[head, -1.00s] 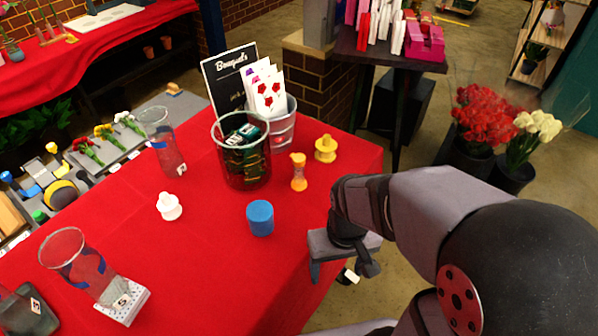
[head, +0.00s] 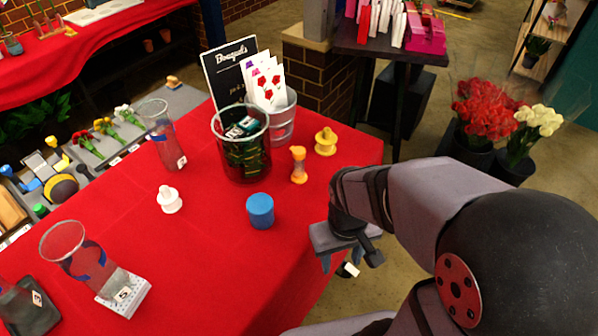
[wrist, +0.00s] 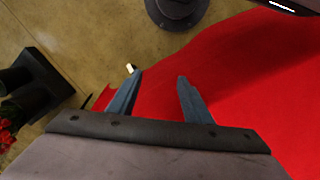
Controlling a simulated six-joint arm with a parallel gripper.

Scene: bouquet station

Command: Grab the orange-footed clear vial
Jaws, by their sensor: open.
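The small vial (head: 298,165) stands upright on the red table in the head view. It has orange ends and a paler, see-through-looking waist. It is right of the large glass and behind the blue cylinder. My gripper (head: 336,264) is at the table's right edge, nearer the camera than the vial, apart from it and pointing down. In the wrist view my gripper (wrist: 160,78) has its two blue-grey fingers spread with nothing between them. The vial does not show in the wrist view.
A blue cylinder (head: 260,211), a yellow spool-like piece (head: 325,142) and a white piece (head: 169,200) stand near the vial. A large glass (head: 242,150) holds dark green items. Another tall glass (head: 80,255) is front left. The red cloth (head: 200,260) is clear in front.

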